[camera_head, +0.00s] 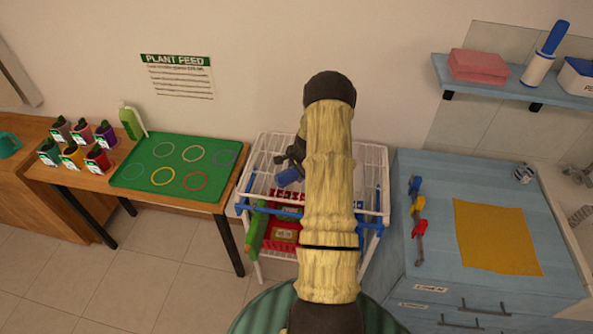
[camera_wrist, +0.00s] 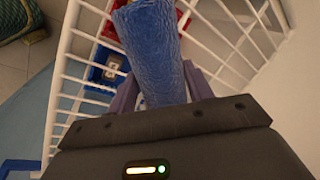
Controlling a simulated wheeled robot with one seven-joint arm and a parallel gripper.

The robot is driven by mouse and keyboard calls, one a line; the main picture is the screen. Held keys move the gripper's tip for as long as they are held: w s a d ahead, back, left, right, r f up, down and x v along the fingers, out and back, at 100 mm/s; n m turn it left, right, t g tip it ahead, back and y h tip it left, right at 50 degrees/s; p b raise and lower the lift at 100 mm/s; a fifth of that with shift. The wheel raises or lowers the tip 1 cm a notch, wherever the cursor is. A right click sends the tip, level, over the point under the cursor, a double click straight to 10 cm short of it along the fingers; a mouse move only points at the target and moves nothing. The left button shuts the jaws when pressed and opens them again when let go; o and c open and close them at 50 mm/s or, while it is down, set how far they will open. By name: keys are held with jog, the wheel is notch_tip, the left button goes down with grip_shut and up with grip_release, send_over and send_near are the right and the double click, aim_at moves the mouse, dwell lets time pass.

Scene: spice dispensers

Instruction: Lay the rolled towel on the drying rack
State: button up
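The rolled towel (camera_wrist: 155,50) is a textured blue roll between the two fingers of my gripper (camera_wrist: 160,88) in the wrist view. In the head view a small blue end of the towel (camera_head: 288,177) shows below my gripper (camera_head: 284,166), over the left part of the drying rack. The drying rack (camera_head: 374,160) is a white wire frame with blue fittings. Its white bars (camera_wrist: 68,75) pass below the towel in the wrist view. My arm hides the rack's middle. I cannot tell whether the towel touches the bars.
Red bins (camera_head: 284,232) sit lower in the rack, with a green item (camera_head: 257,232) at its left side. A table with a green tray (camera_head: 140,183) stands left. A blue cabinet (camera_head: 420,275) with tools and a yellow cloth (camera_head: 495,235) stands right.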

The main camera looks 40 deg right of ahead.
jog(key=o, duration=0.3)
jog(key=shift+w+a, duration=0.15)
jog(key=shift+a, duration=0.05)
jog(key=shift+s+d+r, duration=0.1)
jog(key=shift+s+r, duration=0.1)
jog(key=shift+r, duration=0.3)
jog(key=b+v, duration=0.3)
jog(key=v, duration=0.8)
jog(key=shift+b, duration=0.35)
jog(key=shift+r, duration=0.1)
